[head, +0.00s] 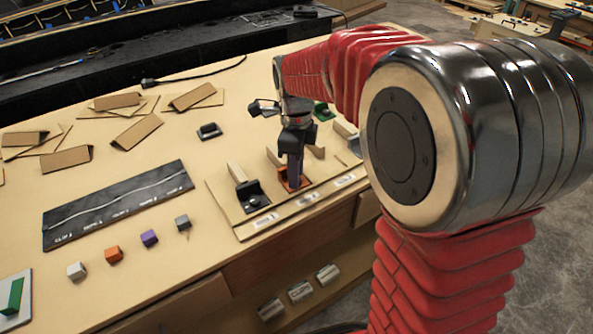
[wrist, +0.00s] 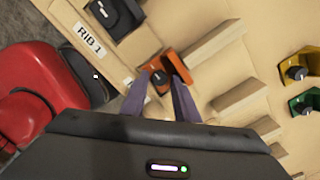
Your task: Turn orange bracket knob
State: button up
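The orange bracket (wrist: 177,66) stands on the tan board, with its dark knob (wrist: 159,77) facing the wrist camera. My gripper (wrist: 157,86) points at it, one grey-purple finger on each side of the knob. The fingers are apart and a small gap seems to show around the knob; contact is not clear. In the head view my gripper (head: 293,172) points down at the orange bracket (head: 283,184), which it partly hides.
A black bracket (head: 251,194) stands left of the orange one on the board, near the "RIB 1" label (wrist: 89,38). Yellow (wrist: 297,68) and green (wrist: 306,101) brackets lie farther off. Light wooden ribs (wrist: 213,54) stand close by. Small cubes and a black strip (head: 118,203) lie left.

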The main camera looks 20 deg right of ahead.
notch_tip(320, 180, up, 14)
jog(key=shift+f, duration=0.2)
dwell(0.4)
jog(key=s+f+n+t, duration=0.2)
jog(key=s+f+n, duration=0.1)
jog(key=s+n, duration=0.7)
jog(key=s+f+n+t, duration=0.3)
jog(key=s+n, duration=0.7)
jog(key=n, duration=0.3)
jog(key=shift+s+d+n+t, duration=0.15)
jog(key=shift+d+n+t, duration=0.15)
jog(key=shift+d, duration=0.15)
